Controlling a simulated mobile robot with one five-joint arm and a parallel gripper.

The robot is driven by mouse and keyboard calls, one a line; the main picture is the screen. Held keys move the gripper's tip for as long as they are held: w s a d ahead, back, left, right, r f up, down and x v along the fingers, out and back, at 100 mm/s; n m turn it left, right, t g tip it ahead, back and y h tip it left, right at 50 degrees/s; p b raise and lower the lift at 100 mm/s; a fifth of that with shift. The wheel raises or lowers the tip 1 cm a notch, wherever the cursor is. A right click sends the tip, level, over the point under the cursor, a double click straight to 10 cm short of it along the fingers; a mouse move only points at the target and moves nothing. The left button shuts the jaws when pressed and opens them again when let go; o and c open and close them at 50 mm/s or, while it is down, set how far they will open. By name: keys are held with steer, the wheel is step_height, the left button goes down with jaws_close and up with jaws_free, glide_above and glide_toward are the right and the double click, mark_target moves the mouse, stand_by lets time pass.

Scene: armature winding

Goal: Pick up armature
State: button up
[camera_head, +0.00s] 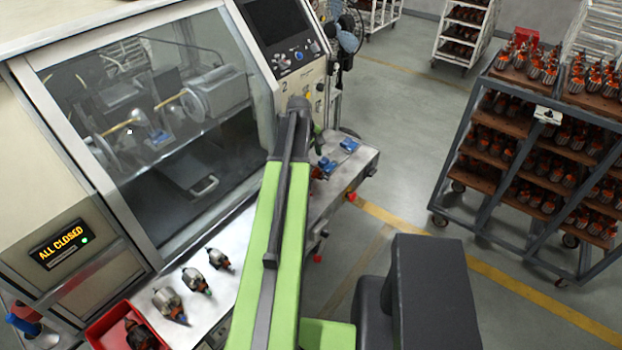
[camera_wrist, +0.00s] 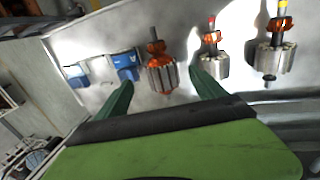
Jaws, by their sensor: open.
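In the wrist view my gripper (camera_wrist: 162,78) is open, with its two green fingers apart. An armature (camera_wrist: 158,72) with a silver slotted core, orange windings and a dark shaft appears between the fingertips; I cannot tell how far beyond them it is. In the head view, several armatures (camera_head: 169,303) sit on the white machine ledge (camera_head: 225,295). My arm hides the gripper there.
Blue fixtures (camera_wrist: 125,62) sit left of the nearest armature. A red tray (camera_head: 105,325) holds a dark armature at the lower left. The winding machine's window (camera_head: 150,120) is closed, and its sign (camera_head: 62,245) reads "ALL CLOSED". A loaded cart (camera_head: 497,130) stands right; floor lies between.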

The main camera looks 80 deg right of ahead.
mark_target(311, 166)
steer(key=b+x, duration=0.5)
steer(key=shift+w+a+f, duration=0.1)
steer(key=shift+w+f, duration=0.15)
steer(key=shift+r, duration=0.2)
steer(key=shift+c, duration=0.2)
jaws_close()
